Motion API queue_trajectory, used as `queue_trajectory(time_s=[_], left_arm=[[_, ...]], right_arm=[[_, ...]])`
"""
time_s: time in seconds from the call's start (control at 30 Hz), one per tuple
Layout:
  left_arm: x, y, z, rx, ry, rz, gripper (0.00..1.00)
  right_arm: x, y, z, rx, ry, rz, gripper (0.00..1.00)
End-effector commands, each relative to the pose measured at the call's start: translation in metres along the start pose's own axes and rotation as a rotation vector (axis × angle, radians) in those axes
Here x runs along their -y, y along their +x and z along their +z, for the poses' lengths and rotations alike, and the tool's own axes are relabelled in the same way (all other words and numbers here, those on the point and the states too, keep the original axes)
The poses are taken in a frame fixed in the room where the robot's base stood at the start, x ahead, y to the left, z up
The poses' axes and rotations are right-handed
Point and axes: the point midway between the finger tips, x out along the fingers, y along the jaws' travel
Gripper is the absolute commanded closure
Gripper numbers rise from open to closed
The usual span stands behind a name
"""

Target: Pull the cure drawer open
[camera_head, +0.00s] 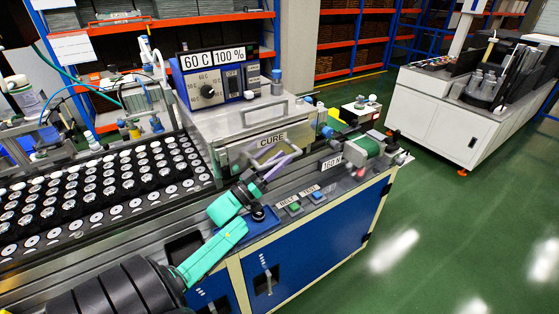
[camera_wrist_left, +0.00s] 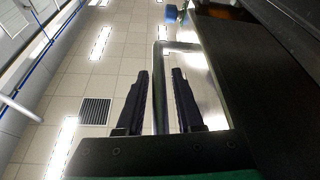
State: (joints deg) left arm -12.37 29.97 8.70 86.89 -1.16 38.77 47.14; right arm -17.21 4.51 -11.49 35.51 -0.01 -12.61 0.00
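The cure drawer (camera_head: 240,154) is a metal front under the CURE label (camera_head: 271,140), on the metal oven housing below a blue control unit. It looks closed. My left gripper (camera_head: 276,158) is at the drawer front, its purple fingers spread apart. In the left wrist view, the drawer's metal bar handle (camera_wrist_left: 160,90) lies between the two dark fingers of the left gripper (camera_wrist_left: 161,72), with narrow gaps showing beside it. In the head view the fingers partly cover the handle. My right gripper is not in view.
A tray of several round speaker parts (camera_head: 90,195) lies left of the oven. A small green-bodied machine (camera_head: 362,148) stands close on the right.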

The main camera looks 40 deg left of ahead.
Motion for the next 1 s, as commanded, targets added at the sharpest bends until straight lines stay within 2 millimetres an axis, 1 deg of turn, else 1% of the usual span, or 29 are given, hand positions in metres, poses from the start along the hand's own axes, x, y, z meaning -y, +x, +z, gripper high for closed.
queue_trajectory(time_s=[0.03, 0.07, 1.0], left_arm=[[0.0000, -0.0001, -0.0001, 0.000, 0.000, 0.000, 0.89], [0.0000, -0.0001, -0.0001, 0.000, 0.000, 0.000, 1.00], [-0.0003, -0.0004, 0.0001, 0.000, -0.001, 0.000, 1.00]], right_arm=[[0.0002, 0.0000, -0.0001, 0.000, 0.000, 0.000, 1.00], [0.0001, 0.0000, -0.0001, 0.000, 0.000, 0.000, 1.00], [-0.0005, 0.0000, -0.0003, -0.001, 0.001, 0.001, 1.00]])
